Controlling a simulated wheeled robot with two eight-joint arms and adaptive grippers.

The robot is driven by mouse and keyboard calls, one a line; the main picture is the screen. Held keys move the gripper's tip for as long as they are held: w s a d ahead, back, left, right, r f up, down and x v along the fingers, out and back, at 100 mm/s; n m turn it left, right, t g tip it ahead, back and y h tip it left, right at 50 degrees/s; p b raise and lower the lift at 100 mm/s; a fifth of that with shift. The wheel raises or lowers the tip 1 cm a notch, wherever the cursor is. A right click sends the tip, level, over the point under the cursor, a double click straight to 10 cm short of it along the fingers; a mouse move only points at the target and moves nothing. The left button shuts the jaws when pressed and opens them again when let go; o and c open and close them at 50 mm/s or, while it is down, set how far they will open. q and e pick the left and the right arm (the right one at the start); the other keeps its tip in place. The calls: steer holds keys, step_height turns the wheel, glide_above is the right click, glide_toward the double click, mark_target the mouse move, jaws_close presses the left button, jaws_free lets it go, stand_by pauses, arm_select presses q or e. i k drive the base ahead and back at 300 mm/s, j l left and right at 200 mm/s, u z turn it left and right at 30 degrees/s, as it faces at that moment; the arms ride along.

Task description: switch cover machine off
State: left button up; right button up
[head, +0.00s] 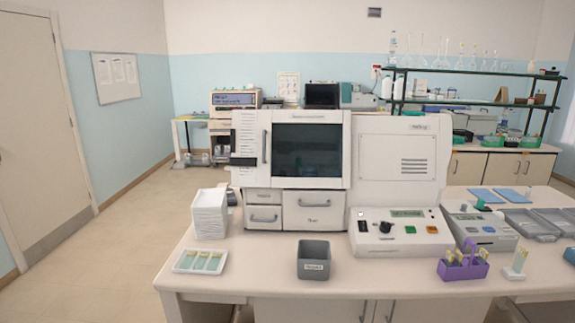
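The large white bench machine (393,158), which looks like the cover machine, stands on the near bench. It has a dark square window (307,150) in a closed front door with a vertical handle, and drawers below. A low control panel (385,240) sits at its front right. The panel carries a small display (407,213), a black knob (386,227), a green button (410,229) and an orange button (432,229). The display text is too small to read. Neither of my grippers shows in the head view.
Left of the machine are a stack of white trays (209,214) and a slide tray (200,261). A grey bin (314,260) stands in front. A smaller device (481,231), a purple rack (463,265) and a slide holder (516,264) are at right. The bench front between bin and rack is clear.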

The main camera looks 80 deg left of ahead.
mark_target(362, 224)
steer(key=k+j+u, duration=0.2)
steer(key=u, duration=0.2)
steer(key=k+j+u, duration=0.15)
steer(key=u, duration=0.25)
steer(key=k+j+u, duration=0.1)
steer(key=j+u, duration=0.3)
steer(key=k+j, duration=0.1)
steer(key=j, duration=0.35)
steer(key=k+j+u, duration=0.15)
steer(key=j, duration=0.35)
steer(key=k+j, duration=0.1)
steer(key=j, duration=0.35)
steer(key=u, duration=0.05)
